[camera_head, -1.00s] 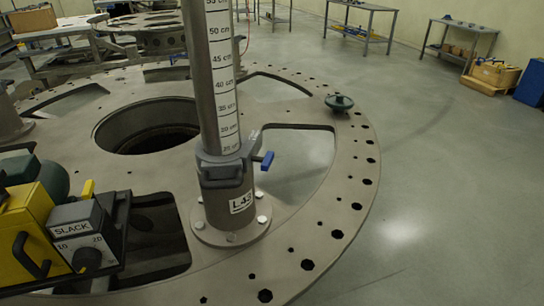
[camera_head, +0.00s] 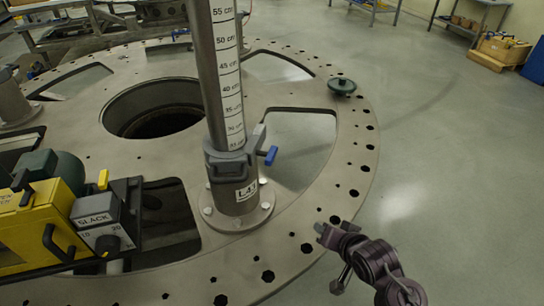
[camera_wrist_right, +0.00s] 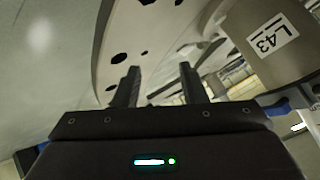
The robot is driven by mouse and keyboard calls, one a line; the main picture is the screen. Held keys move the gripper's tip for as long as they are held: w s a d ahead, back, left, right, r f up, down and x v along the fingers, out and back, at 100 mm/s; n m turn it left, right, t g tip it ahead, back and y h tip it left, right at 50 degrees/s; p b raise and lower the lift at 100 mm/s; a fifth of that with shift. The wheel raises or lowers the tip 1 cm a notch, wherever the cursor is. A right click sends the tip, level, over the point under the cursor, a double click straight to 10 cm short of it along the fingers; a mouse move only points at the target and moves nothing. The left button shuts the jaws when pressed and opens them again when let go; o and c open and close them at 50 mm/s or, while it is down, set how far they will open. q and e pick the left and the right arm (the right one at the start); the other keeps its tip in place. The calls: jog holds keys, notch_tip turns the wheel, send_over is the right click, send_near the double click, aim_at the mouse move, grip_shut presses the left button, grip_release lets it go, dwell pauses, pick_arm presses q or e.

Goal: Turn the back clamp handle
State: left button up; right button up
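The clamp collar (camera_head: 228,160) sits around the foot of the upright post with the centimetre scale. A blue clamp handle (camera_head: 271,155) sticks out from its right side in the head view. The foot below the collar carries an L43 label, and this label (camera_wrist_right: 272,36) shows at the upper right in the right wrist view. My right gripper (camera_head: 321,231) is at the lower right in the head view, in front and to the right of the post, apart from the handle. In the wrist view its two fingers (camera_wrist_right: 157,85) are spread with nothing between them. My left gripper is out of view.
The round turret plate (camera_head: 300,215) has rim holes and large cut-outs. A yellow winch (camera_head: 40,228) with a SLACK dial box stands at the left. A green knob (camera_head: 341,86) sits on the far right rim. Floor to the right is open.

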jog(key=w+a+r+m+t+y, duration=0.3)
jog(key=w+a+r, duration=0.1)
jog(key=w+r, duration=0.2)
jog(key=m+t+y, duration=0.1)
jog(key=m+y, duration=0.2)
jog(key=y, duration=0.3)
send_near(271, 153)
jog(key=x, duration=0.5)
jog(key=p+x, duration=0.1)
jog(key=x, duration=0.1)
jog(key=f+p+x, duration=0.1)
jog(key=x, duration=0.2)
jog(key=shift+w, duration=0.1)
grip_shut()
